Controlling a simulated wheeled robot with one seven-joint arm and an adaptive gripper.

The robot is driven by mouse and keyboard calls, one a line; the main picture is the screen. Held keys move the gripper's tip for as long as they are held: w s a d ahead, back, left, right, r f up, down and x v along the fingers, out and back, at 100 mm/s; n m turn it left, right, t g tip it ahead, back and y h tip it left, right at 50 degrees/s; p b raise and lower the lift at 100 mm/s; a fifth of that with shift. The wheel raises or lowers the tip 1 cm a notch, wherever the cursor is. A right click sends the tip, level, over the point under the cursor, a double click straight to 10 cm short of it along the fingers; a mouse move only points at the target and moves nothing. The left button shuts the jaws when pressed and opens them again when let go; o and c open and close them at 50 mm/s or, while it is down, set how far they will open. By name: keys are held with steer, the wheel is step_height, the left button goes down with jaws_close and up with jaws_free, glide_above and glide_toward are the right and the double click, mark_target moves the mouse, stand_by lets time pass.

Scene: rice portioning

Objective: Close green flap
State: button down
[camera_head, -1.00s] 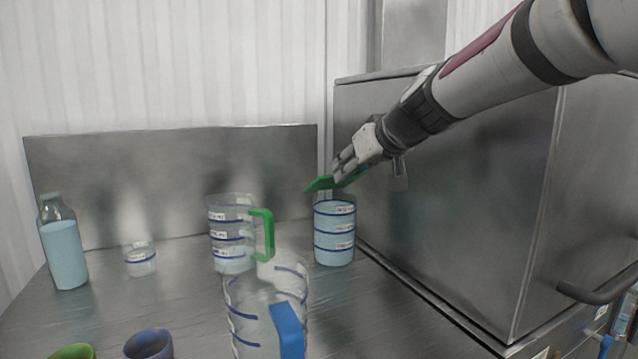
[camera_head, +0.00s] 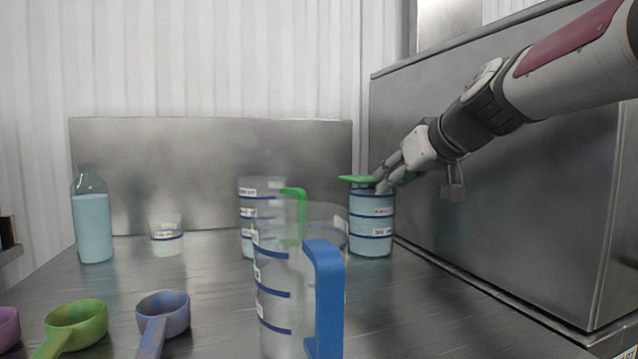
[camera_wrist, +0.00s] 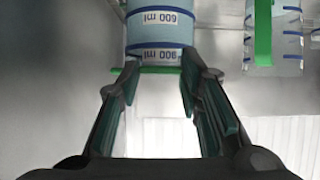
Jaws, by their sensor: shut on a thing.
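The green flap (camera_head: 358,179) is at the top of a clear container of blue content (camera_head: 371,225) with blue bands, at the middle right in the head view. The flap looks nearly level and sticks out left of the rim. My gripper (camera_head: 382,187) reaches in from the right at the container's top. In the wrist view, the flap (camera_wrist: 158,70) is a thin green strip at the end of the container (camera_wrist: 160,32), and my fingers (camera_wrist: 157,78) straddle that end. They are shut on the container's top; whether they press on the flap too is unclear.
A clear jug with a blue handle (camera_head: 325,298) stands in front, and a green-handled jug (camera_head: 262,188) behind it. A bottle (camera_head: 94,225), a small cup (camera_head: 166,238) and scoops (camera_head: 77,322) are at left. A steel cabinet (camera_head: 520,190) stands close at right.

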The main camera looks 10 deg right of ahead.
steer(key=shift+s+f+b, duration=0.15)
steer(key=shift+f+b, duration=0.85)
steer(key=shift+f, duration=0.35)
steer(key=c, duration=1.1)
jaws_free()
steer(key=shift+r, duration=0.2)
steer(key=shift+r, duration=0.1)
steer(key=v, duration=1.1)
steer(key=shift+s+d+r, duration=0.1)
steer(key=shift+s+r, duration=0.1)
steer(key=shift+s, duration=0.05)
